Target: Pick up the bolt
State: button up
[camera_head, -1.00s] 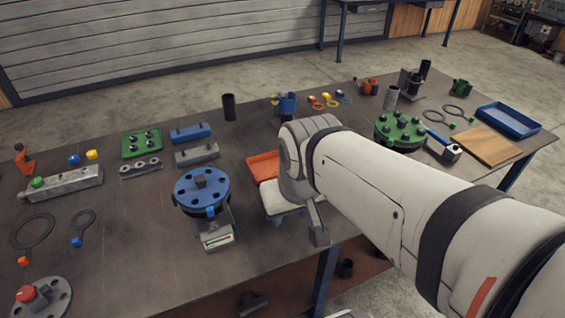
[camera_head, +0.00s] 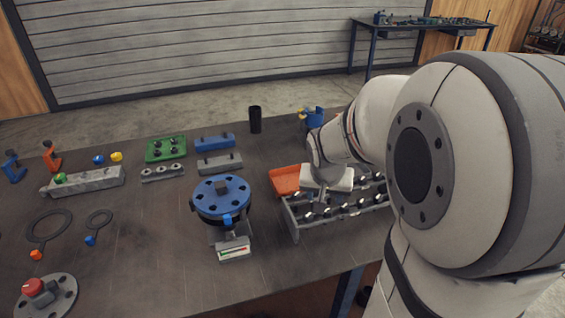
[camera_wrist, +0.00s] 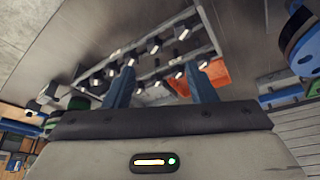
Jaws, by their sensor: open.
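Several dark bolts with shiny shanks lie in rows in a grey metal rack (camera_head: 294,226) at the table's front edge, right of the blue flange. One bolt (camera_head: 326,197) shows close under my gripper. The same rack (camera_wrist: 208,20) shows in the wrist view, with several bolts beyond and between my fingers. My gripper (camera_wrist: 164,78) is open, its two blue-grey fingers apart with nothing held. In the head view its pale body is above the rack; its fingertips are hard to make out there. My arm hides the rack's right end.
An orange tray (camera_head: 285,181) sits just behind the rack. The blue bolted flange (camera_head: 221,205) on its stand is close to the left. A black cylinder (camera_head: 255,119) and a blue fixture (camera_head: 312,117) stand behind.

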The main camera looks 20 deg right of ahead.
aim_at(327, 210)
jog(key=shift+m, duration=0.4)
jog(key=x, duration=0.4)
jog(key=d+x, duration=0.1)
jog(key=x, duration=0.6)
jog(key=shift+w+d, duration=0.3)
jog(key=shift+w, duration=0.2)
grip_shut()
